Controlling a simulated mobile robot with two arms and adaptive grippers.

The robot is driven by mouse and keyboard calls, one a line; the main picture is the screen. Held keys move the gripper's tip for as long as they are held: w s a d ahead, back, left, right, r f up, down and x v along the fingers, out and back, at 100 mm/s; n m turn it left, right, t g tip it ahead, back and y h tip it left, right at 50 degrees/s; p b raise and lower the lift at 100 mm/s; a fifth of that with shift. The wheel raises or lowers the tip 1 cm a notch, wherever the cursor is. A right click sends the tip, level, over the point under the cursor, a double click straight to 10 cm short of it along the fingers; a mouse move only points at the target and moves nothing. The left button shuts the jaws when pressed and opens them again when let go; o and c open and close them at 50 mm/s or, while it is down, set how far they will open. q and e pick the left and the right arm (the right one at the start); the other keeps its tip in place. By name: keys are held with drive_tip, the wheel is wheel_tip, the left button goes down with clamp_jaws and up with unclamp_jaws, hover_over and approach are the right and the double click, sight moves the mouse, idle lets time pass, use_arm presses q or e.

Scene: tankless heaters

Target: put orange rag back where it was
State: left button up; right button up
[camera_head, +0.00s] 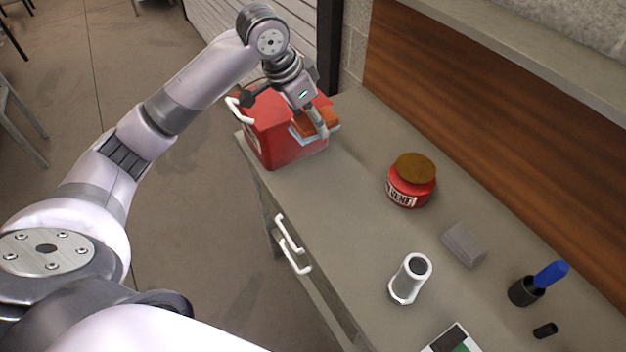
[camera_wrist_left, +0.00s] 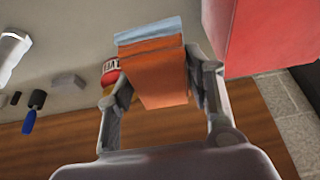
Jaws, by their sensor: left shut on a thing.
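The orange rag (camera_wrist_left: 160,72) is a folded orange block between the two fingers of my left gripper (camera_wrist_left: 157,80) in the left wrist view. In the head view the orange rag (camera_head: 304,124) shows beside the red box (camera_head: 270,122), partly covered by my left gripper (camera_head: 318,126), which is shut on it. A light blue folded layer (camera_wrist_left: 148,31) lies against the orange rag; I cannot tell if it is held too. The red box also shows close to the gripper in the left wrist view (camera_wrist_left: 262,35). My right gripper is not in view.
The grey workbench (camera_head: 345,165) holds a red solvent jar (camera_head: 411,187) with a brown top, a grey block (camera_head: 464,245), a white cylinder (camera_head: 410,279) and a blue-handled tool (camera_head: 549,274). A brown wood panel (camera_head: 480,120) stands behind. Bare bench lies between box and jar.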

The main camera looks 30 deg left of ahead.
use_arm(q)
drive_tip(key=p, duration=0.1)
hover_over(316, 184)
drive_tip(key=s, duration=0.1)
drive_tip(key=f, duration=1.4)
drive_tip(key=shift+s+a, duration=0.1)
drive_tip(key=shift+a, duration=0.1)
wheel_tip(316, 184, down, 3)
drive_tip(key=shift+p, duration=1.05)
drive_tip(key=shift+f, duration=0.45)
drive_tip(key=shift+f, duration=0.15)
drive_tip(key=shift+f, duration=0.45)
drive_tip(key=shift+s, duration=0.1)
drive_tip(key=o, duration=1.2)
drive_tip(key=shift+o, duration=0.2)
